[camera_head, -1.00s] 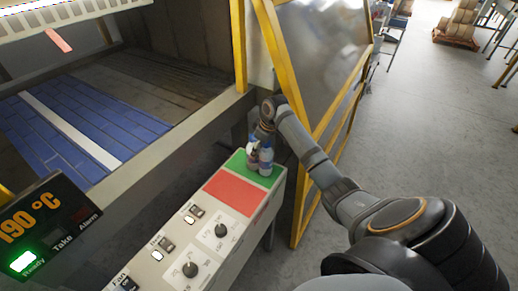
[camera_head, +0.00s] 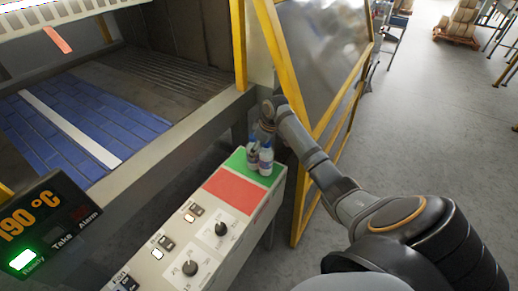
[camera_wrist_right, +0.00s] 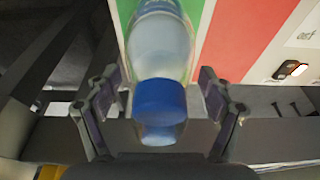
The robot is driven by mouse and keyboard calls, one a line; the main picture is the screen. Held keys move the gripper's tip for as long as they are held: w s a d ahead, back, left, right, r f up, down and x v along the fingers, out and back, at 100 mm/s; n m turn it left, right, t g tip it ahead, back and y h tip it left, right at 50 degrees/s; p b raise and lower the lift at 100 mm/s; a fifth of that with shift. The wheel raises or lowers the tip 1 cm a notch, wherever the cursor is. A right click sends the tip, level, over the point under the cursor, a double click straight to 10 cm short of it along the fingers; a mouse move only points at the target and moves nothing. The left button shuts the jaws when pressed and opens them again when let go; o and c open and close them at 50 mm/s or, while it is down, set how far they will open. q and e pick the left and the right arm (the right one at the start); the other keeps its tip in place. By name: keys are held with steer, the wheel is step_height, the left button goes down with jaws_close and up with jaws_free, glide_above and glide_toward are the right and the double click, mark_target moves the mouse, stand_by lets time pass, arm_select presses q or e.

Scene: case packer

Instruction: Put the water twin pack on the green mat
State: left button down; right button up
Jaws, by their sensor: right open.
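The water twin pack (camera_head: 265,160) is a pair of clear bottles standing upright on the green mat (camera_head: 238,163), at the far end of the control panel. My right gripper (camera_head: 262,133) is just behind the bottles. In the right wrist view, my open right gripper (camera_wrist_right: 160,82) has one finger on each side of a blue-capped bottle (camera_wrist_right: 160,45), with gaps visible beside the cap. The green mat (camera_wrist_right: 207,28) shows beside the bottle there. The second bottle is not clearly seen in that view. My left gripper is out of view.
A red mat (camera_head: 235,190) adjoins the green one, with switches and knobs (camera_head: 190,268) nearer on the panel. A yellow-framed guard (camera_head: 318,130) stands close behind my right arm. A blue-slatted conveyor (camera_head: 75,125) lies to the left.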

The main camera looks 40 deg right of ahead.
steer(key=v, duration=1.2)
steer(key=shift+w, duration=0.1)
steer(key=a+p+v, duration=0.1)
steer(key=p+v, duration=0.5)
steer(key=v, duration=0.2)
steer(key=shift+d, duration=0.35)
steer(key=shift+r, duration=0.1)
steer(key=v, duration=1)
steer(key=shift+r, duration=0.15)
